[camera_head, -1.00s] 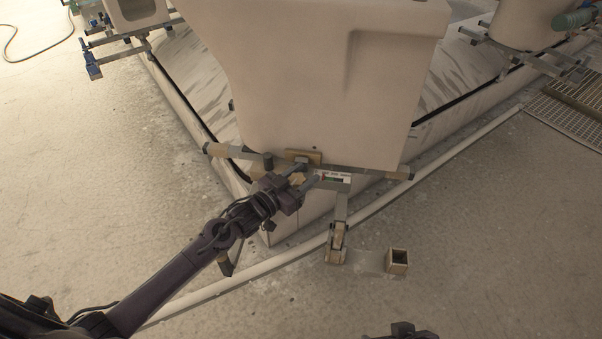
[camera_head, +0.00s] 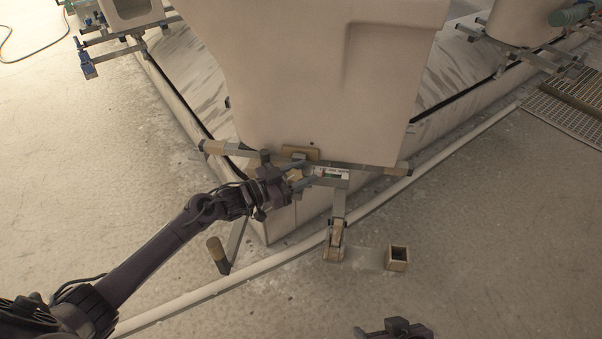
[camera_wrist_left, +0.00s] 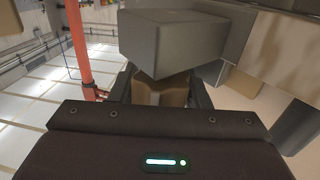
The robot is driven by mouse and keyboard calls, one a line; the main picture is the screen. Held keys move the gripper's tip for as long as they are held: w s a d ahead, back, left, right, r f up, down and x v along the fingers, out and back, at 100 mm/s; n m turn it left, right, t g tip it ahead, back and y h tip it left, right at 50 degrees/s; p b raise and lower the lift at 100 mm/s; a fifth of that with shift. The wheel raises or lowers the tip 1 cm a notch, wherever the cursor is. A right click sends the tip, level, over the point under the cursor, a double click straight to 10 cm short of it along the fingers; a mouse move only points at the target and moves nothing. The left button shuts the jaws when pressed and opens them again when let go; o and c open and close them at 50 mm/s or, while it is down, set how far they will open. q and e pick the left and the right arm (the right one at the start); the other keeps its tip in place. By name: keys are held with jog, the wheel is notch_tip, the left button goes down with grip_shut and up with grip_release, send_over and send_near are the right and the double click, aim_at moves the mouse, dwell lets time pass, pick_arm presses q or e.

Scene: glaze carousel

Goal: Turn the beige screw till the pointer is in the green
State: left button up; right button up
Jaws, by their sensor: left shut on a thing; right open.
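My left gripper (camera_head: 298,179) is shut on the beige screw at the front of the fixture, below the big pale ceramic body (camera_head: 310,90). In the left wrist view the beige screw (camera_wrist_left: 161,90) sits between the two dark fingers, partly hidden by a grey block (camera_wrist_left: 185,42). Just right of the gripper is a small white scale (camera_head: 341,171) with a green zone (camera_head: 334,177). A small red mark (camera_head: 322,174), apparently the pointer, shows left of the green. My right gripper (camera_head: 398,328) is open at the bottom edge, apart from everything.
A beige-ended lever (camera_head: 216,252) hangs left of the fixture, close to my left forearm. A hinged bracket (camera_head: 335,243) and a small open square box (camera_head: 398,258) are at the front right. A pale pipe (camera_head: 262,266) runs along the floor.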

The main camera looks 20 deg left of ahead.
pick_arm(q)
jog(key=o, duration=0.8)
jog(key=shift+o, duration=1)
